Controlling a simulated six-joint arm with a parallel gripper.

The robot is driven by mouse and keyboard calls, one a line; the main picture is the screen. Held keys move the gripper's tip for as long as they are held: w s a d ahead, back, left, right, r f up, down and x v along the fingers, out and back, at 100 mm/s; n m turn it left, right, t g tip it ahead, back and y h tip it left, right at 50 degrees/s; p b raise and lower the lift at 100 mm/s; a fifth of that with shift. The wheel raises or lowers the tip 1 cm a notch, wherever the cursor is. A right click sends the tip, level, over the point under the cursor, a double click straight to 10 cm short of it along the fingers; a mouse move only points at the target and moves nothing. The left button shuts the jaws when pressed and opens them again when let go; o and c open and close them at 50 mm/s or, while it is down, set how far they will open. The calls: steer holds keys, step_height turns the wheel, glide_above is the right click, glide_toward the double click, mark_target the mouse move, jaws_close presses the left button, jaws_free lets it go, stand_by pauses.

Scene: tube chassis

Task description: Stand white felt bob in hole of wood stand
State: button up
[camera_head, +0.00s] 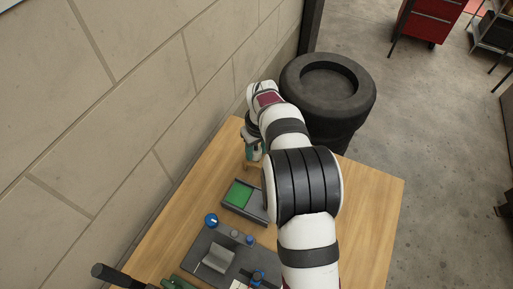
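My arm reaches over the wooden table, with my gripper (253,153) low near the table's far left part. The gripper is small and partly covered by my own wrist, so I cannot tell whether its fingers are open or shut. A small tan shape at the gripper's tips may be part of the wood stand, but it blends with the table top. I cannot make out the white felt bob; it may be hidden by the gripper or arm.
A grey tray with a green pad (238,193) lies just in front of the gripper. A dark plate (199,254) with a grey block and blue-knobbed parts is nearer. A block wall (130,90) runs along the left. Black stacked tyres (328,92) stand behind the table.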

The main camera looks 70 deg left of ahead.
steer(key=o, duration=0.5)
steer(key=r, duration=0.5)
steer(key=d+r, duration=0.1)
steer(key=r, duration=0.4)
steer(key=d+r, duration=0.1)
steer(key=r, duration=0.4)
steer(key=shift+w+r, duration=0.15)
steer(key=shift+r, duration=0.2)
